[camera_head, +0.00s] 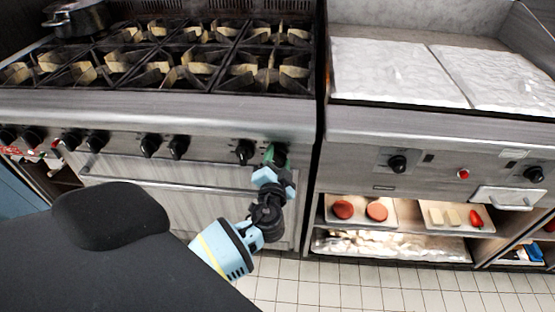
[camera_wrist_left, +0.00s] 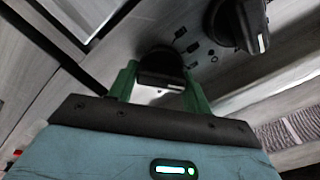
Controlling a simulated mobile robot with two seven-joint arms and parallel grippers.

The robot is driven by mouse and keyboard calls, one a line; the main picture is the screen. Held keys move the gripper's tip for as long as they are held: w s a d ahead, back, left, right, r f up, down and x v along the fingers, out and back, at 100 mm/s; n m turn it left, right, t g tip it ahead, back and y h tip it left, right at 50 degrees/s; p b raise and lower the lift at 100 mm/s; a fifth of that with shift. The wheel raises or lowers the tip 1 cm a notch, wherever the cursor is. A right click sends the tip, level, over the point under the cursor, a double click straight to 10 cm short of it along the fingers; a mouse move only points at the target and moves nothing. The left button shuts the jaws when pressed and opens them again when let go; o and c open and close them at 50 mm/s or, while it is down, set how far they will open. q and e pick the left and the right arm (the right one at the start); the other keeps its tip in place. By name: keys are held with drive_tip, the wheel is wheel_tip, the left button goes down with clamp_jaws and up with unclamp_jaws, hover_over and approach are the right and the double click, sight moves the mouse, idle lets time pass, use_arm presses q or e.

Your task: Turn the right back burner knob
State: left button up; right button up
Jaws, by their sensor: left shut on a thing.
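The stove's front panel carries a row of black knobs. My left gripper (camera_head: 275,156) is at the rightmost stove knob in the head view. In the left wrist view its two green fingers (camera_wrist_left: 158,85) stand on either side of that black knob (camera_wrist_left: 160,66) and are shut on it. The neighbouring black knob (camera_head: 244,151) is just to the left of the gripper in the head view; a black knob (camera_wrist_left: 240,24) with a white mark also shows at the upper right in the wrist view. My right gripper is not in view.
The stove top (camera_head: 160,60) has several black grates and a pot (camera_head: 78,18) at the back left. A griddle unit stands to the right with its own knob (camera_head: 397,164). Trays with food (camera_head: 360,222) sit on the shelf below. The tiled floor in front is clear.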

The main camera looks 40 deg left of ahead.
sight(278, 164)
use_arm(q)
drive_tip(key=m, duration=0.4)
drive_tip(key=shift+f+m+p, duration=0.15)
drive_tip(key=shift+m+p, duration=0.3)
drive_tip(key=shift+m, duration=1.55)
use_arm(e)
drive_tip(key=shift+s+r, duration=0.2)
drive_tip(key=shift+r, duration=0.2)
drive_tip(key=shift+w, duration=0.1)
use_arm(q)
drive_tip(key=o, duration=0.9)
drive_tip(key=v, duration=0.6)
drive_tip(key=shift+s+d+f+b, duration=0.1)
drive_tip(key=shift+s+f+b, duration=0.1)
drive_tip(key=shift+b, duration=0.1)
drive_tip(key=shift+s+d+r, duration=0.15)
drive_tip(key=shift+s+d, duration=0.25)
drive_tip(key=shift+s, duration=0.15)
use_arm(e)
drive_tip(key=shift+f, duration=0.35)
